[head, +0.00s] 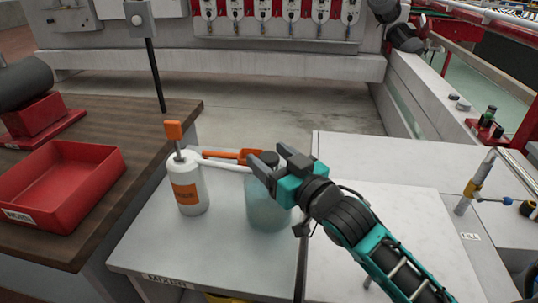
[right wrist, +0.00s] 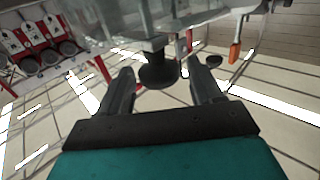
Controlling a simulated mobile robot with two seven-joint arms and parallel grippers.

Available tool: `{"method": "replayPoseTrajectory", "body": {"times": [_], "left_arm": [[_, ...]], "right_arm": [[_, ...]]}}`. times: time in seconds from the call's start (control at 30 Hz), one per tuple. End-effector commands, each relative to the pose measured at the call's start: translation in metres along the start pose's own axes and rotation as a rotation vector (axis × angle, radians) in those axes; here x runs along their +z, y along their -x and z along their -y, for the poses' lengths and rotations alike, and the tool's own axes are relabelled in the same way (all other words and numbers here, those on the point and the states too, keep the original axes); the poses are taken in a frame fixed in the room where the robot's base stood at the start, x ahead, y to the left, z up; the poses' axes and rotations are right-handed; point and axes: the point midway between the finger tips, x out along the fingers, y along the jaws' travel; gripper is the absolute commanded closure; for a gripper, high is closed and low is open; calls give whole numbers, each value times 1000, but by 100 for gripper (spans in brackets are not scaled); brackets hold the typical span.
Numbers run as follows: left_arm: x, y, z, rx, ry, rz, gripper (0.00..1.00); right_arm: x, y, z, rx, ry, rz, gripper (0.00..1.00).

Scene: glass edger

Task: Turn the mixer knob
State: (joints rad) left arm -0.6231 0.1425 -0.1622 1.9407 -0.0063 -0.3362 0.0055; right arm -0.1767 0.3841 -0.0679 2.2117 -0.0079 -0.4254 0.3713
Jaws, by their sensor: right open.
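A translucent greenish jar (head: 266,212) stands on the light table marked "MIXING" (head: 163,281). A dark knob (right wrist: 158,70) on it shows in the right wrist view; the head view shows only a little of it by my fingers. My right gripper (head: 271,160) is open over the top of the jar. In the right wrist view my gripper (right wrist: 160,80) has one finger on each side of the knob, near the fingertips, with gaps visible. I cannot tell how deep the knob sits between them. My left gripper is not in view.
A white bottle (head: 188,191) with an orange label and orange top stands left of the jar. An orange scoop-like tool (head: 225,155) lies behind. A red tray (head: 62,182) sits on the wooden bench at left. The white surface (head: 375,190) at right is mostly clear.

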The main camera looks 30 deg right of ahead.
Motion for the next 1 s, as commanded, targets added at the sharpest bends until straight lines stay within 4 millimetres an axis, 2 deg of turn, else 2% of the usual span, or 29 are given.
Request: {"method": "replayPoseTrajectory", "body": {"times": [0.13, 0.47, 0.9, 1.0], "left_arm": [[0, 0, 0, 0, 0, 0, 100], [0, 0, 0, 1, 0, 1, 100], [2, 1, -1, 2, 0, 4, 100], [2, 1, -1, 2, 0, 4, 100]], "right_arm": [[0, -9, 0, 0, 0, 0, 35], [0, -10, 0, 0, 0, 1, 36], [0, -10, 0, 0, 1, 1, 78], [0, -10, 0, 0, 1, 1, 82]]}}
